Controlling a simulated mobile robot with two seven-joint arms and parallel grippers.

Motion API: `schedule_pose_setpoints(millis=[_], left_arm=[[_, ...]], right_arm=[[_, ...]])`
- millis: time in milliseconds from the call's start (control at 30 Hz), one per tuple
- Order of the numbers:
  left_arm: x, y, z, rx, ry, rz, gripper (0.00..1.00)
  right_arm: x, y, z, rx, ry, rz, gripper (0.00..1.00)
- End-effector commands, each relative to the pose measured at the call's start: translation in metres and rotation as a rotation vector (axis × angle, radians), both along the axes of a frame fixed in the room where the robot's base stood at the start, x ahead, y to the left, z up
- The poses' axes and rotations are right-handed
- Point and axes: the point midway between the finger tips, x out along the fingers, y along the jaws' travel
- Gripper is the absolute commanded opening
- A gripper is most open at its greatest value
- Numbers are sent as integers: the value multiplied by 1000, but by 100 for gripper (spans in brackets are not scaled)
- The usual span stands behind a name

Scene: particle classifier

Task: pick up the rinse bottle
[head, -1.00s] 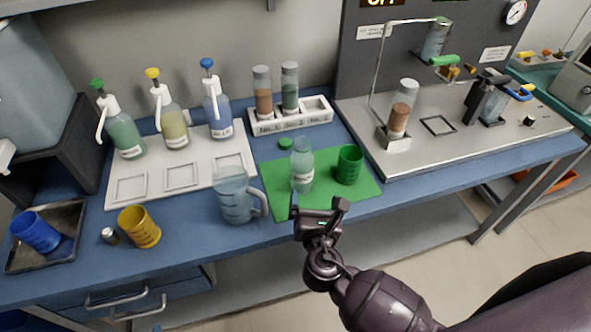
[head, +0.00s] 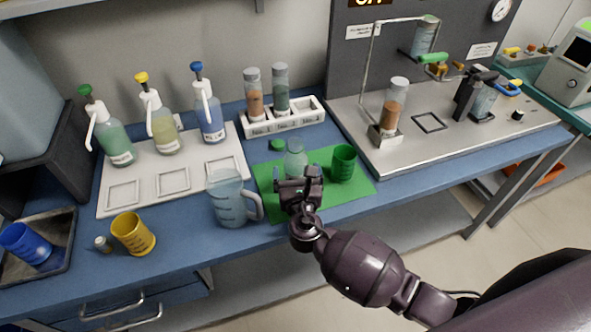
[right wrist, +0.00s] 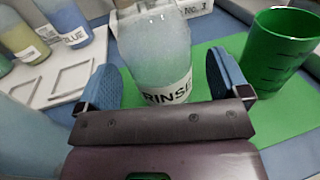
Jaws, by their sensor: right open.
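The rinse bottle (head: 296,158) is clear and pale with a white label. It stands upright on the green mat (head: 345,193), its lower part hidden behind my right gripper in the head view. In the right wrist view the bottle (right wrist: 155,50) shows its RINSE label between the two blue finger pads. My right gripper (head: 299,180) is open, its fingers on either side of the bottle. I cannot tell whether a pad touches it. My left gripper is not in view.
A green cup (head: 343,163) stands close to the right of the bottle, and a clear jug (head: 230,200) close to the left. A white rack (head: 256,127) with two tubes stands at the back.

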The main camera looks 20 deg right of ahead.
Motion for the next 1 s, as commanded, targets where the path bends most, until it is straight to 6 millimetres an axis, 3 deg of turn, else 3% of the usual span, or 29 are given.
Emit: schedule_pose_setpoints(millis=[200, 467, 900, 1000], left_arm=[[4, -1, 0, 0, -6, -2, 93], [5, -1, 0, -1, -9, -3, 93], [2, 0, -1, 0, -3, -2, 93], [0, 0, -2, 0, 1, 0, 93]], right_arm=[[22, -5, -1, 0, 0, 0, 94], [24, -5, -1, 0, 1, 0, 94], [23, -5, -1, 0, 1, 0, 28], [24, -5, 0, 1, -1, 0, 28]])
